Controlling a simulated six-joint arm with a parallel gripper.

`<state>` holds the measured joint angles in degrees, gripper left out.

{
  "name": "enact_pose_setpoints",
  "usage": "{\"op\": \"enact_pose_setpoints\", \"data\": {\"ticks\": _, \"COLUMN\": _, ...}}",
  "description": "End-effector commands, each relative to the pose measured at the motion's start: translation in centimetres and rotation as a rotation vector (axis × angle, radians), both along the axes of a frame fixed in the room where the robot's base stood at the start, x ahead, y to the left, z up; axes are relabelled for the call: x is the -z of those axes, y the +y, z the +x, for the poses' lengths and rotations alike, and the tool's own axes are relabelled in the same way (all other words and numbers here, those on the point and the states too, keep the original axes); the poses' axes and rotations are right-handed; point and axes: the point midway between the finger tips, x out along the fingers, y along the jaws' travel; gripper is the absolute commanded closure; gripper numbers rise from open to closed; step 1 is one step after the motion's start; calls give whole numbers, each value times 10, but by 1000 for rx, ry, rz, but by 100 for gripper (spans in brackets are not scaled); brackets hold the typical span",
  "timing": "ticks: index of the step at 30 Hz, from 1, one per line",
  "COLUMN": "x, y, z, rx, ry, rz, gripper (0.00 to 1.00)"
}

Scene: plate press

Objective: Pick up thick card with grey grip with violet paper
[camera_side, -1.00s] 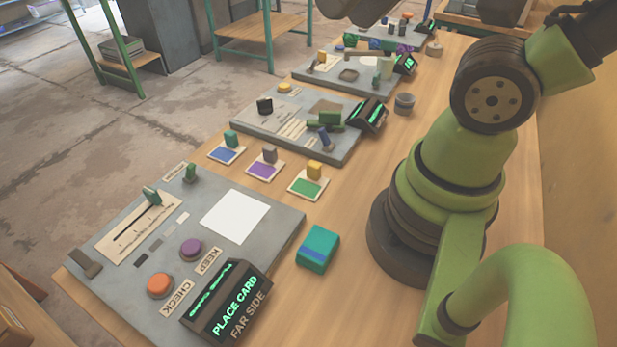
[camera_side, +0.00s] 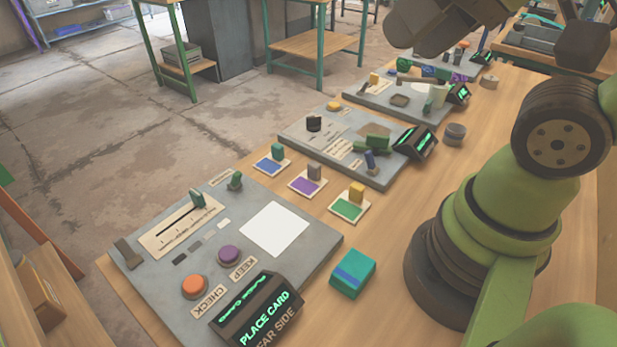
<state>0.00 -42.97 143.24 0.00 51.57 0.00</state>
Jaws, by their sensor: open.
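The thick card with the grey grip and violet paper (camera_side: 307,183) lies flat on the wooden table, in the middle of a row of three cards. Its grey grip (camera_side: 314,171) stands up at its far edge. A card with blue paper and a green grip (camera_side: 271,163) is to its left. A card with green paper and a yellow grip (camera_side: 349,206) is to its right. The cards are apart from each other. Dark parts of my arm hang at the top edge, but no gripper fingers can be made out. The violet card is uncovered.
A grey panel (camera_side: 150,278) with a white square (camera_side: 274,229), orange button (camera_side: 195,286), purple button (camera_side: 229,255) and display (camera_side: 262,308) is in front. A teal block (camera_side: 352,273) sits beside it. Another panel (camera_side: 290,135) stands behind the cards.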

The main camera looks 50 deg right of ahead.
Motion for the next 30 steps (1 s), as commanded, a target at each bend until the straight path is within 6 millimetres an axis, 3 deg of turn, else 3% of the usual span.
{"op": "enact_pose_setpoints", "data": {"ticks": 5, "x": 0, "y": 0, "z": 0, "rx": 0, "ry": 0, "rz": 0, "gripper": 57}}
{"op": "enact_pose_setpoints", "data": {"ticks": 6, "x": 0, "y": 0, "z": 0, "rx": 0, "ry": 0, "rz": 0, "gripper": 51}}
{"op": "enact_pose_setpoints", "data": {"ticks": 17, "x": 0, "y": -1, "z": 6, "rx": -4, "ry": 18, "rz": -12, "gripper": 51}}
{"op": "enact_pose_setpoints", "data": {"ticks": 23, "x": 10, "y": -12, "z": 48, "rx": -40, "ry": 131, "rz": -87, "gripper": 51}}
{"op": "enact_pose_setpoints", "data": {"ticks": 30, "x": 56, "y": -33, "z": 115, "rx": -129, "ry": 308, "rz": -190, "gripper": 51}}
